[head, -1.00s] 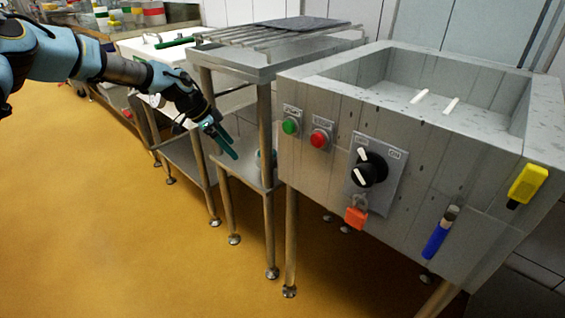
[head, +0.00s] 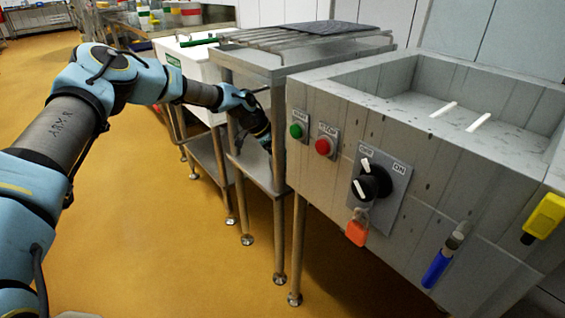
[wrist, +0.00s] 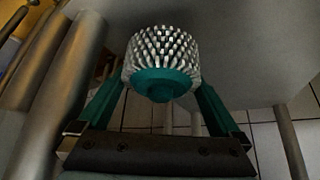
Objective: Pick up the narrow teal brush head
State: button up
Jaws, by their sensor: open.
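The teal brush head (wrist: 162,83) shows in the wrist view, with a ring of pale bristles around its teal core. My gripper (wrist: 163,92) is open, with one teal finger on each side of the brush head. The brush head covers the fingertips' ends, so I cannot tell whether they touch it. In the head view my gripper reaches in between the legs of the steel stand (head: 279,195), above its lower shelf. A leg and my wrist hide the fingers and the brush head there.
The stand's lower shelf (head: 257,168) and rack top (head: 300,40) close in around my wrist. A grey basin cabinet (head: 330,112) with buttons and a rotary switch stands close on the right. A white sink (head: 190,62) is behind left. The yellow floor (head: 165,250) is open.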

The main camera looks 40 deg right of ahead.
jog(key=shift+x, duration=0.85)
jog(key=c, duration=1.4)
